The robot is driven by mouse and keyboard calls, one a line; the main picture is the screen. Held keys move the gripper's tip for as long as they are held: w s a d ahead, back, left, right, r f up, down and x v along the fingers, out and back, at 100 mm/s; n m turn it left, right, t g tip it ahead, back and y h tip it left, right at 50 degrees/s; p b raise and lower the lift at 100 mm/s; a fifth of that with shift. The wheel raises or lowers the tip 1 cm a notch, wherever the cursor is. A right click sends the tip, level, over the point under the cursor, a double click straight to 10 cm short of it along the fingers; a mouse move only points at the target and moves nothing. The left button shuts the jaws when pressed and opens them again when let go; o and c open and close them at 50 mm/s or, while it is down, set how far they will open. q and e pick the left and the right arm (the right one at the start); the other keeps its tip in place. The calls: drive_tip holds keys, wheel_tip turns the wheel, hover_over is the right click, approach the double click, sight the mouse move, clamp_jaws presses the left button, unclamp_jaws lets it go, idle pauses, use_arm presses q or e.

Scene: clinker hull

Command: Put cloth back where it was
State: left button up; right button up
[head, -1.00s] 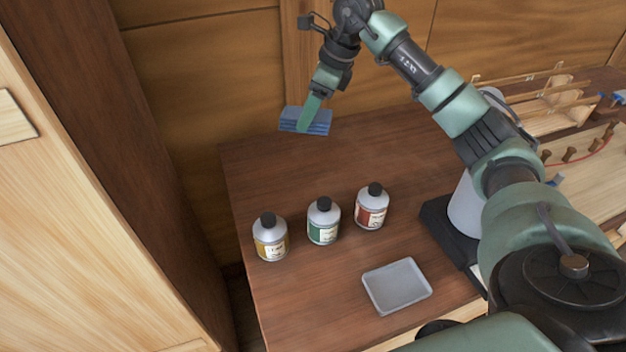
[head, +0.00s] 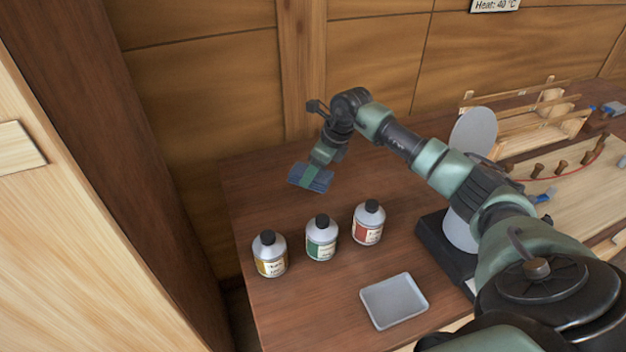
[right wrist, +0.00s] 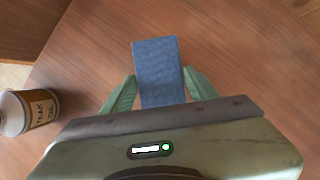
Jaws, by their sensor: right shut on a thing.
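A folded blue cloth (head: 311,178) is held between the green fingers of my right gripper (head: 309,174), above the back left part of the wooden table, behind the bottles. In the right wrist view the cloth (right wrist: 158,68) stands out between the two fingertips (right wrist: 158,92), with bare table around it. I cannot tell whether the cloth touches the table. My left gripper is not in either view.
Three capped bottles stand in a row: yellow-label (head: 269,254), green-label (head: 321,238) and red-label (head: 368,223). An empty grey tray (head: 394,301) lies in front. A pale round-topped device (head: 474,132) and a pegged board (head: 560,175) are at the right.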

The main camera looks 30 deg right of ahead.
sight(318, 174)
wheel_tip(318, 174, down, 4)
drive_tip(key=shift+p, duration=0.45)
drive_tip(key=shift+f, duration=0.15)
drive_tip(key=shift+f, duration=0.15)
drive_tip(key=o, duration=1.3)
drive_tip(key=shift+r, duration=0.25)
drive_tip(key=shift+s+d+r, duration=0.1)
drive_tip(key=shift+d+r, duration=0.05)
drive_tip(key=shift+r, duration=0.15)
drive_tip(key=b+v, duration=0.3)
drive_tip(key=v, duration=0.8)
drive_tip(key=shift+s, duration=0.1)
